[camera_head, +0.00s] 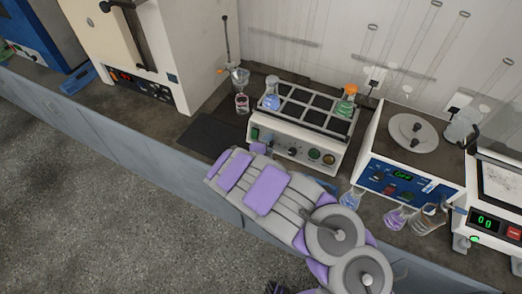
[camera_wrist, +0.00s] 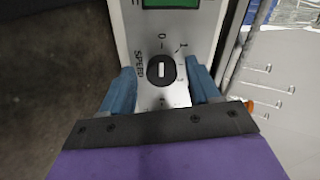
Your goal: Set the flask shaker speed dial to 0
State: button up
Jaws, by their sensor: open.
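The flask shaker (camera_head: 307,129) stands on the bench in the head view, with a rack on top holding a blue flask (camera_head: 271,94) and a green flask (camera_head: 346,101). Its front panel carries several knobs. In the wrist view the black speed dial (camera_wrist: 160,70) sits on the light panel beside the word SPEED, with a 0 mark and other marks around it. My gripper (camera_wrist: 163,88) is open, with one blue finger on each side of the dial; I cannot tell whether they touch it.
A device with a round plate (camera_head: 412,132) and blue panel stands to the right, with small flasks (camera_head: 397,217) in front. A balance (camera_head: 495,200) is at the far right. A white oven (camera_head: 160,50) is at the left. A dark mat (camera_head: 212,135) lies left of the shaker.

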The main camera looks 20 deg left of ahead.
jog(key=p+v, duration=0.3)
jog(key=v, duration=1.4)
jog(key=shift+s+a+f+p, duration=0.15)
jog(key=shift+a+f+p, duration=0.05)
jog(key=shift+a+p, duration=0.1)
